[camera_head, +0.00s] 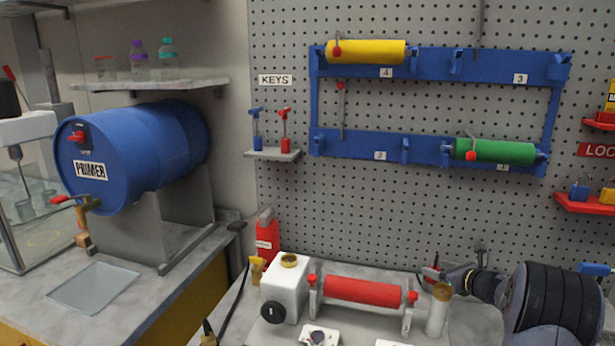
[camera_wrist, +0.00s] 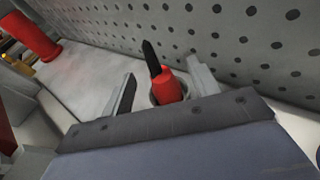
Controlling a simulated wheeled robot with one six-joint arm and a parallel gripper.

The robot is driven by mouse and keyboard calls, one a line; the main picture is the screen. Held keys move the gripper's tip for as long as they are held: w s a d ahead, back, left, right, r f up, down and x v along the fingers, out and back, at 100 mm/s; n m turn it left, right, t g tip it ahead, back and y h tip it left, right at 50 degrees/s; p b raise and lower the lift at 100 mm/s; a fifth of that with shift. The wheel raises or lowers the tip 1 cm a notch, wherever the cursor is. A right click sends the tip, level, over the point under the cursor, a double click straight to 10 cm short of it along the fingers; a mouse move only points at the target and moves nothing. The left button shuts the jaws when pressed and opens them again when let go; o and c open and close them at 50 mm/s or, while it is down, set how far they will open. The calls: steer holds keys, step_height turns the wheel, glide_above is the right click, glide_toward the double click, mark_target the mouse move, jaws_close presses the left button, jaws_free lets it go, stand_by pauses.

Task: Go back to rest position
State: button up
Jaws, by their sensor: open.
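My gripper (camera_head: 442,278) is low over the right part of the bench in the head view, near the pegboard; its dark fingers point left. In the wrist view, my gripper (camera_wrist: 163,88) has its two fingers apart. A red-handled tool (camera_wrist: 167,88) with a black tip stands between them, with a gap on at least the left side. It seems to sit in a small round holder, partly hidden by the gripper body. My dark arm fills the lower right of the head view.
The red roller (camera_head: 362,290) lies on its stand left of my gripper, beside a white container (camera_head: 287,288). The pegboard (camera_head: 420,215) with the blue roller rack (camera_head: 420,148) rises close behind.

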steer(key=shift+f, duration=0.4)
steer(key=b+v, duration=0.2)
steer(key=v, duration=0.9)
steer(key=p+x, duration=0.1)
steer(key=x, duration=0.9)
steer(key=shift+p, duration=0.3)
steer(key=shift+w+a+r+p, duration=0.1)
steer(key=shift+w+a+p, duration=0.2)
steer(key=shift+w, duration=0.3)
step_height(320, 180, up, 9)
steer(key=p, duration=0.7)
steer(key=shift+s+p, duration=0.15)
steer(key=shift+p, duration=0.2)
steer(key=shift+d, duration=0.1)
